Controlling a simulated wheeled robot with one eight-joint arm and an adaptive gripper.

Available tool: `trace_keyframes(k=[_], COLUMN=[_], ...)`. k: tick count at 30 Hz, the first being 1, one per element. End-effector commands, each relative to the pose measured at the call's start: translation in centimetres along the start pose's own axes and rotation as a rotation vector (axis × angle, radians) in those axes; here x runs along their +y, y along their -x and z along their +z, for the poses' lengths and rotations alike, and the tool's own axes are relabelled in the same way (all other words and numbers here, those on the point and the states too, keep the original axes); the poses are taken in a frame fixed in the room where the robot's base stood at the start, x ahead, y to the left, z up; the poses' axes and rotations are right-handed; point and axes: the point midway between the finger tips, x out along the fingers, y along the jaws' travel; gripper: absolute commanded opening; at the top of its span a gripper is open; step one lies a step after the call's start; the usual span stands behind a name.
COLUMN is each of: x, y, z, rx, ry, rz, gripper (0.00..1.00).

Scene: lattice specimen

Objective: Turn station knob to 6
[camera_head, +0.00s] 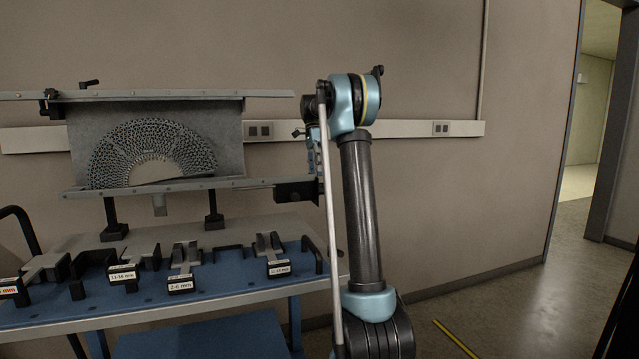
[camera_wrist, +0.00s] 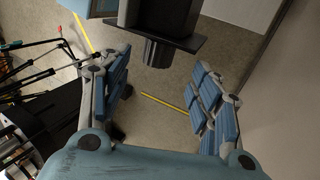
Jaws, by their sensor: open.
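The station's black box (camera_head: 297,190) sits at the right end of the lower rail in the head view; my arm hides part of its right side. In the wrist view a dark round knob (camera_wrist: 157,53) sticks out from a black plate at the top middle. Any number or mark on it cannot be read. My gripper (camera_wrist: 160,98) is open, with its blue-padded fingers wide apart and nothing between them. The knob lies past the fingertips, apart from them. In the head view my gripper is mostly hidden behind my arm, close above the black box.
A lattice arch panel (camera_head: 155,150) hangs between two rails over a blue table (camera_head: 220,285). Several labelled holders, including the 2-6 mm one (camera_head: 181,285), stand on it. Wall sockets (camera_head: 259,130) run behind. Yellow tape (camera_head: 455,339) marks open floor at right, near a doorway.

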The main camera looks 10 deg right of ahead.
Motion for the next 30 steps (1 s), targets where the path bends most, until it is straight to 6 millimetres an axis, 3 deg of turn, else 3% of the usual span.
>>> trace_keyframes(k=[6,12,25,30], x=[-0.1,-0.1,-0.1,0.8], y=[3.4,5.1,5.5,5.5], z=[0.0,0.0,-0.1,-2.3], rx=[0.0,0.0,0.0,-0.014], ry=[0.0,0.0,-0.001,-0.024], rz=[0.0,0.0,0.0,-0.024], gripper=[0.58,0.58,0.58,0.58])
